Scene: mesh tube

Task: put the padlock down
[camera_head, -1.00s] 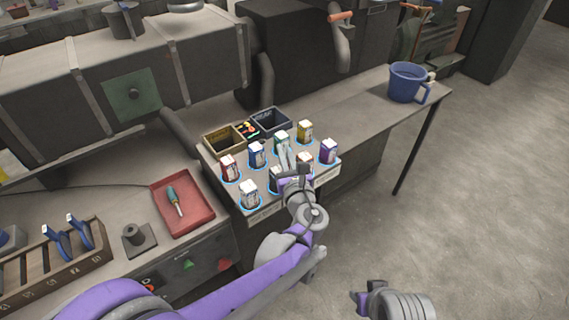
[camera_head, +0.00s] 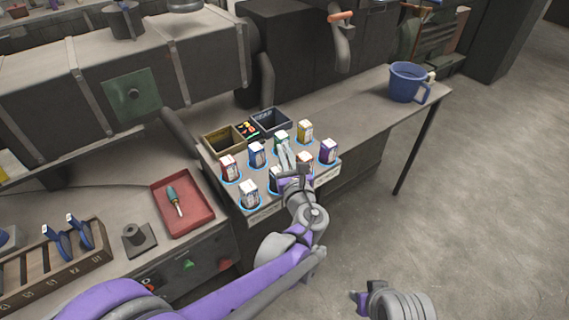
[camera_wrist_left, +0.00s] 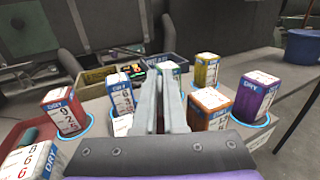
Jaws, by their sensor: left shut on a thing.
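My left gripper (camera_head: 285,153) is over the middle of a grey board (camera_head: 265,213) that bears several labelled blocks. Its two fingers are shut close together in the left wrist view (camera_wrist_left: 160,88). The padlock between them cannot be made out; the fingers hide it. An orange block (camera_wrist_left: 208,108) stands just right of the fingers, a blue block (camera_wrist_left: 119,98) just left, and a green block (camera_wrist_left: 172,70) behind them. I cannot tell whether the fingers touch any block. My right gripper (camera_head: 361,300) is low in the head view, apart from the bench.
Red (camera_head: 229,169), yellow (camera_head: 305,132) and purple (camera_head: 328,151) blocks also stand on the board, in blue rings. Two open boxes (camera_head: 223,141) are behind. A red tray (camera_head: 190,222) holds a screwdriver. A blue mug (camera_head: 406,82) stands right; bench before it (camera_head: 350,110) is clear.

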